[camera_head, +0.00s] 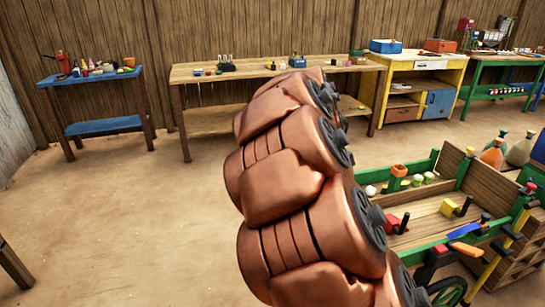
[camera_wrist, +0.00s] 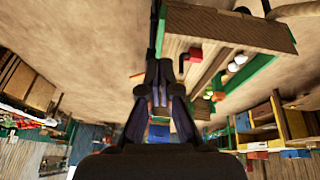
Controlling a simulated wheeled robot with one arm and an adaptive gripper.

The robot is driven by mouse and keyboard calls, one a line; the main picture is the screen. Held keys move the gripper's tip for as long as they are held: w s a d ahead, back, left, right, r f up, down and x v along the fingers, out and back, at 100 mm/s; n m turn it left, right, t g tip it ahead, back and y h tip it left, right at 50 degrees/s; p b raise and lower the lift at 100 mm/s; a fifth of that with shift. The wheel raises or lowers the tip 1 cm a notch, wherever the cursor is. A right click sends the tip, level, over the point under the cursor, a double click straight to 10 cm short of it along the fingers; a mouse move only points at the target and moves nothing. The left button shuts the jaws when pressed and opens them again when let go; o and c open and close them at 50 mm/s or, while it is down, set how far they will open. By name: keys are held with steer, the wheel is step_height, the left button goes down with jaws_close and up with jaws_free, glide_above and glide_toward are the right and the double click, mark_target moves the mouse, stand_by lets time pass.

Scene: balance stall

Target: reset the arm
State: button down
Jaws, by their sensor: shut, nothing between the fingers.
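My copper-coloured arm (camera_head: 290,190) rises through the middle of the head view, bent and raised. My gripper is outside the head view. In the wrist view my gripper (camera_wrist: 159,70) shows as dark fingers brought together, shut and empty. The fingers look clear of the things behind them, and the stall appears turned in that view.
A wooden cart (camera_head: 425,219) with green rails, carrying tools and small blocks, stands close on the right. A blue table (camera_head: 105,126), a long wooden workbench (camera_head: 215,72) and a yellow workbench (camera_head: 428,65) line the back wall. The floor (camera_head: 120,220) at left is open.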

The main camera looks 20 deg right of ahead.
steer(key=s+a+r+n+y+p, duration=0.1)
steer(key=s+a+n+y+p, duration=0.1)
steer(key=s+a+n+p, duration=0.3)
steer(key=s+a+r+n+y+p, duration=0.2)
steer(key=s+a+n+p, duration=0.2)
steer(key=s+a+n, duration=0.9)
steer(key=s+a, duration=0.4)
steer(key=shift+s+a+r+g+p, duration=0.2)
steer(key=shift+s+r+g+p, duration=0.1)
steer(key=shift+s+p, duration=0.1)
steer(key=shift+d, duration=0.1)
